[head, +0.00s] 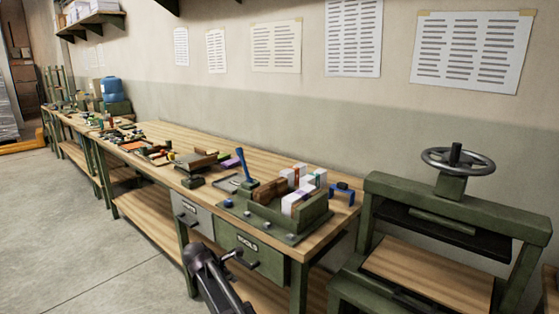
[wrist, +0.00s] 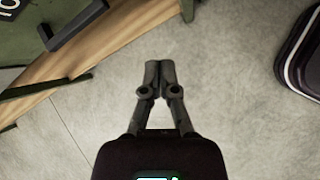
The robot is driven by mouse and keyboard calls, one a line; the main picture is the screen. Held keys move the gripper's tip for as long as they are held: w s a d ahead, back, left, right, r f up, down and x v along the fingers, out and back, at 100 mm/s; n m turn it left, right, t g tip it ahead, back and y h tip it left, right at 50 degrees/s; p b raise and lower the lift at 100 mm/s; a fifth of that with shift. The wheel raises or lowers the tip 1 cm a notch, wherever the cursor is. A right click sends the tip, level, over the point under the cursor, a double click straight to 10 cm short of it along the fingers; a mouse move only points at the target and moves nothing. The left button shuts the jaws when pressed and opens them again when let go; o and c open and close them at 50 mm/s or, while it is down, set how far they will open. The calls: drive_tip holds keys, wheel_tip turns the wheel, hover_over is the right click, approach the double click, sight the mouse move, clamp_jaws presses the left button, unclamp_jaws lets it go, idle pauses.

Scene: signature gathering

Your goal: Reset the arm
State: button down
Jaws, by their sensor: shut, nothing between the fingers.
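My gripper (wrist: 159,66) is shut and empty in the wrist view, its two fingertips together over bare concrete floor. The wooden edge of the workbench (wrist: 110,48) and a dark drawer handle (wrist: 72,27) lie to its upper left, apart from it. In the head view, part of my dark arm (head: 212,275) shows at the bottom centre, in front of the green drawer marked TOOLS (head: 247,250).
The long workbench (head: 150,203) carries a green holder with white blocks (head: 283,215), a blue-handled tool (head: 241,160) and many small items. A green press with a handwheel (head: 457,160) stands at right. A dark rounded object (wrist: 303,50) is at the wrist view's right. Floor (head: 60,235) is clear at left.

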drive_tip(key=s+d+f+m+g+y, duration=0.1)
drive_tip(key=s+d+m+g+y, duration=0.1)
drive_tip(key=s+d+m, duration=0.7)
drive_tip(key=s+d+f+m+g+y, duration=0.15)
drive_tip(key=s+d+m, duration=0.35)
drive_tip(key=d, duration=0.8)
drive_tip(key=s+d+f+m+g+y, duration=0.1)
drive_tip(key=s+d+m+y, duration=0.1)
drive_tip(key=s+d+m, duration=0.55)
wheel_tip(320, 180, up, 12)
drive_tip(key=w+d+p, duration=0.1)
drive_tip(key=d+p, duration=0.2)
drive_tip(key=p, duration=0.9)
drive_tip(key=shift+w+m, duration=0.3)
drive_tip(key=shift+m, duration=0.05)
